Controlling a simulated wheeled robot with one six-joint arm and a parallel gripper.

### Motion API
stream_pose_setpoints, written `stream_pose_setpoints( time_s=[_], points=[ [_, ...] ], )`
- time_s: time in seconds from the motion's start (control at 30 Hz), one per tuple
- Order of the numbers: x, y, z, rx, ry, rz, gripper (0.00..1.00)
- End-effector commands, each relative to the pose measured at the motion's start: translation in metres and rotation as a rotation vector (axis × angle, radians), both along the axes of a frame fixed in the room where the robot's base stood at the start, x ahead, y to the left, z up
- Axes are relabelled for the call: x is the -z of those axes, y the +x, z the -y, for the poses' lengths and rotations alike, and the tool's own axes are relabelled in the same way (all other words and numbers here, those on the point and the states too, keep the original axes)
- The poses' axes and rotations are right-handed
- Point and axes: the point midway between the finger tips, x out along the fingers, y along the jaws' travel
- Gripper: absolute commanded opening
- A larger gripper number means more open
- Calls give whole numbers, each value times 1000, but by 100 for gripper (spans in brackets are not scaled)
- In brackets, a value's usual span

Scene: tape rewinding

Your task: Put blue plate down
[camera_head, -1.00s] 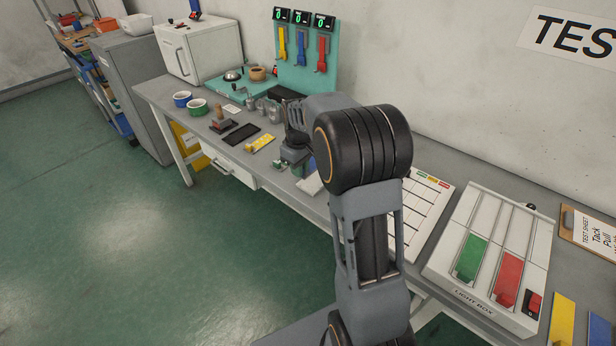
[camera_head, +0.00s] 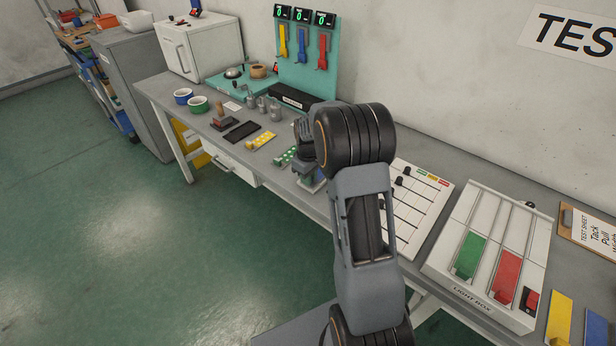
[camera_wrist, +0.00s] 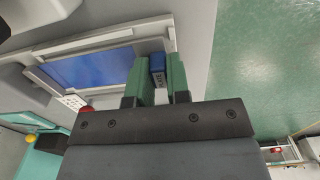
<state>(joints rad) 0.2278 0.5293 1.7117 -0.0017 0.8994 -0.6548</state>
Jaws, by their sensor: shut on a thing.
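My gripper (camera_wrist: 160,80) has green fingers closed on a small blue piece with a pale label, which I take to be the blue plate (camera_wrist: 157,64). Only its end shows between the fingers. Beside it in the wrist view is a flat blue panel (camera_wrist: 95,68) in a pale frame; I cannot tell whether the held piece touches it. In the head view, my gripper is at the bench's middle, largely hidden by my arm, with a bit of blue (camera_head: 314,186) low beside it.
A yellow plate (camera_head: 261,141) and a green plate (camera_head: 285,157) lie left of my gripper on the bench (camera_head: 272,178). A black tray (camera_head: 242,132) lies farther left. A white gridded board (camera_head: 416,205) and light box (camera_head: 488,255) stand on the right. Metal cups (camera_head: 262,106) stand behind.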

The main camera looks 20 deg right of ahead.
Motion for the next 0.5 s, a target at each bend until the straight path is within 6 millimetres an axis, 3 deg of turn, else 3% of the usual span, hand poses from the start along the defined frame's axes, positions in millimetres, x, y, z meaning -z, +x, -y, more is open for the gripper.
stream_pose_setpoints(
  time_s=[0.17, 0.2, 0.5],
  points=[
    [3, 0, 0, 0, 0, 1, 0],
    [4, 0, 0, 0, 0, 0, 18],
    [2, 0, 0, 0, 0, 0, 42]
  ],
)
